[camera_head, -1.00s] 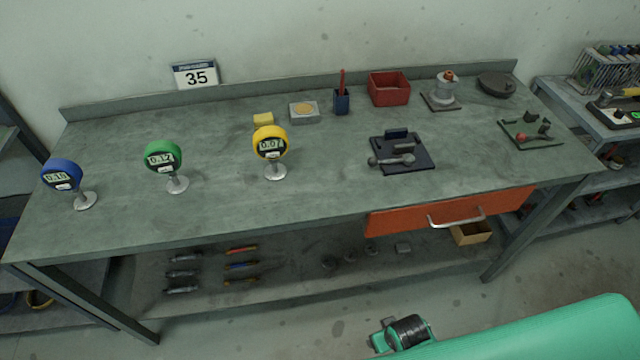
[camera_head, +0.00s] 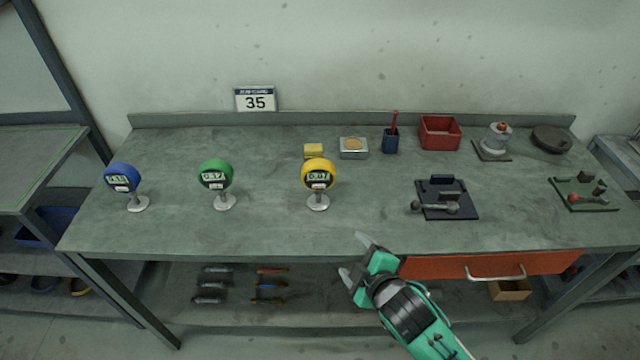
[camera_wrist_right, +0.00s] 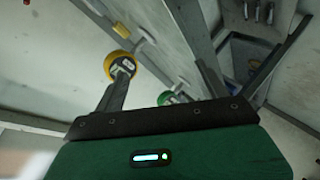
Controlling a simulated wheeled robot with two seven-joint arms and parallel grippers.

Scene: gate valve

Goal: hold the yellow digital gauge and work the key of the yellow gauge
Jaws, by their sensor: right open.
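The yellow digital gauge (camera_head: 318,174) stands upright on a round silver foot on the workbench, its display facing me and a white key below the display. My right gripper (camera_head: 354,256) is open and empty, in front of the bench's front edge, below and to the right of the yellow gauge and apart from it. My left gripper is not in view.
A green gauge (camera_head: 214,174) and a blue gauge (camera_head: 122,178) stand to the left on the bench (camera_head: 270,232). A yellow block (camera_head: 313,151) and a silver box (camera_head: 353,148) lie behind. A dark tray (camera_head: 462,208) with parts lies to the right. An orange drawer (camera_head: 430,267) is under the bench top.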

